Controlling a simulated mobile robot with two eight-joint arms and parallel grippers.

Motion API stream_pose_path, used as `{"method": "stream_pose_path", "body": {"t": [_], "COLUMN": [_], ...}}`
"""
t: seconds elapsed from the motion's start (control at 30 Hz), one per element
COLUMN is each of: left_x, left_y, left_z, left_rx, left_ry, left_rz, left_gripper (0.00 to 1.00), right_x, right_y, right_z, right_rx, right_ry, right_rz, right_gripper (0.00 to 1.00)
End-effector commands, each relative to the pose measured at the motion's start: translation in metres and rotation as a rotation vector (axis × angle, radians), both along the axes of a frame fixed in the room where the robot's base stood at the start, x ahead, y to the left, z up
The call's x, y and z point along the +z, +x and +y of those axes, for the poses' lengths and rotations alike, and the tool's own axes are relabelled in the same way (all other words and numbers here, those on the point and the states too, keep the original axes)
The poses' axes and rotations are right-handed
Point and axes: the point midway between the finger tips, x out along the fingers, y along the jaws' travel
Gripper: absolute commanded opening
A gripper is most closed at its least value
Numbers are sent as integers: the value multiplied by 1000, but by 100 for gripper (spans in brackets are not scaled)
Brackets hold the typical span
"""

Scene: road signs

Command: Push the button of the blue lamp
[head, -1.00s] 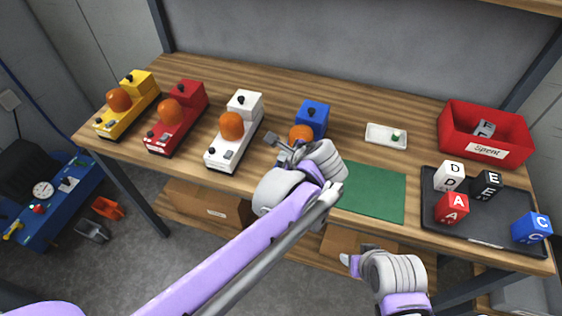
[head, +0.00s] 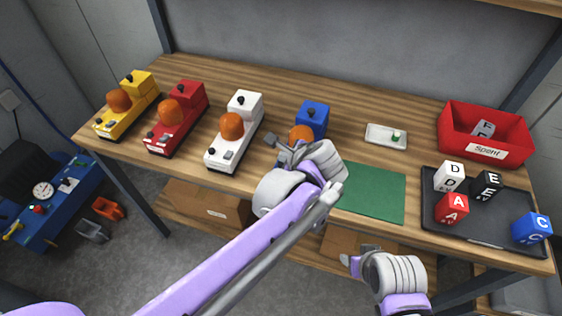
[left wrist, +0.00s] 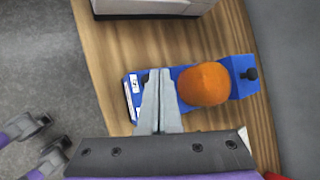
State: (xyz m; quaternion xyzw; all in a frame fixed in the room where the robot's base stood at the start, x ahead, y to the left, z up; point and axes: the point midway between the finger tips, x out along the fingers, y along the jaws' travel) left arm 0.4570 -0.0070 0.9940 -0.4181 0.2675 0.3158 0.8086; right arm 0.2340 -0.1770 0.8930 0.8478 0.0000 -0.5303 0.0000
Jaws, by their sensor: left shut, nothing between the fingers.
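The blue lamp (head: 313,113) stands on the wooden table, with a blue body, an orange dome (head: 301,133) and a black knob on its raised back block. In the left wrist view the blue lamp (left wrist: 240,87) lies across the picture, its labelled end to the left. My left gripper (left wrist: 158,78) is shut and empty, its fingertips over the lamp's low end beside the dome. They cover most of that end, so I cannot clearly see the button or tell whether they touch it. In the head view my left gripper (head: 284,147) hides the lamp's front. My right gripper (head: 352,262) is in front of the table; its jaws are unclear.
White (head: 246,103), red (head: 188,92) and yellow (head: 138,80) lamps stand to the left. A green mat (head: 372,192), a small white dish (head: 376,138), a black tray (head: 475,232) with letter cubes and a red bin (head: 515,135) are to the right.

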Motion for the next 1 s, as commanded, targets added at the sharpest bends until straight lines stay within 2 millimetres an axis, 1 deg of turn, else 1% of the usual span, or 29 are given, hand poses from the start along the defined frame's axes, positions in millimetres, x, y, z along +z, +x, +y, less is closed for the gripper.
{"method": "stream_pose_path", "body": {"t": [0.53, 0.83, 1.0], "left_x": [0, -9, -9], "left_y": [0, 0, 0], "left_z": [0, 0, 0], "left_rx": [0, 0, 0], "left_ry": [0, 0, 0], "left_rz": [0, 0, 0], "left_gripper": [0, 0, 0], "right_x": [0, -6, -6], "right_y": [0, -1, -1], "right_z": [0, 0, 0], "right_rx": [0, 0, 0], "right_ry": [0, 0, 0], "right_rz": [0, 3, 2], "right_gripper": [57, 57, 57]}}
